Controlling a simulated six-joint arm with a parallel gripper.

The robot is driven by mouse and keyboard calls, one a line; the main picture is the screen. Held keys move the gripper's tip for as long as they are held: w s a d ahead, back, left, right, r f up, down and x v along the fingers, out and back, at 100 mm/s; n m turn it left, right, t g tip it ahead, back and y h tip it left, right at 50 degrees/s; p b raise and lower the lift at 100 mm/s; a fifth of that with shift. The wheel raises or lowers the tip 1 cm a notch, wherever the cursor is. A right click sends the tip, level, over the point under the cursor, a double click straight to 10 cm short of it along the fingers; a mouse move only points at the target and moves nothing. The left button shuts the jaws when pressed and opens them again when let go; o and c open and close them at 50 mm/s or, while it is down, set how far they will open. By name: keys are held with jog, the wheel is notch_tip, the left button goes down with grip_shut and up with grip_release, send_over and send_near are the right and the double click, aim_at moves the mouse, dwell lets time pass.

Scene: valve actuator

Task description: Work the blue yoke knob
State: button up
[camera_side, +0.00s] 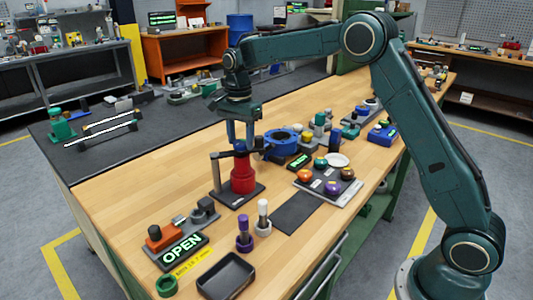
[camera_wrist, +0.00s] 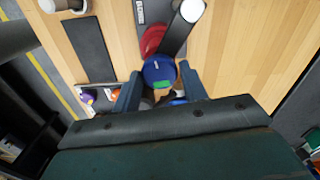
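The blue yoke knob (camera_side: 240,147) sits on top of a red valve body (camera_side: 243,178), which stands on a dark base plate. A dark arm joins the yoke to a grey post (camera_side: 215,172) on its left. My gripper (camera_side: 240,140) points down over the knob, with one finger on each side. In the wrist view, the round blue knob (camera_wrist: 158,71) with a green mark shows between the fingertips of my gripper (camera_wrist: 159,72). The fingers are spread, with narrow gaps seeming to show beside the knob. Part of the red body (camera_wrist: 153,40) shows behind it.
A display reading OPEN (camera_side: 183,248) stands at the front left beside an orange block (camera_side: 160,237). A black tray (camera_side: 227,276) and purple and white pegs are near the front. A blue ring-shaped part (camera_side: 281,142) and a button panel (camera_side: 328,180) stand close on the right.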

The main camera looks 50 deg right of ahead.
aim_at(241, 142)
jog(key=o, duration=0.3)
jog(key=shift+r, duration=0.15)
notch_tip(241, 142, up, 14)
jog(key=shift+f, duration=0.25)
dwell(0.5)
dwell(0.4)
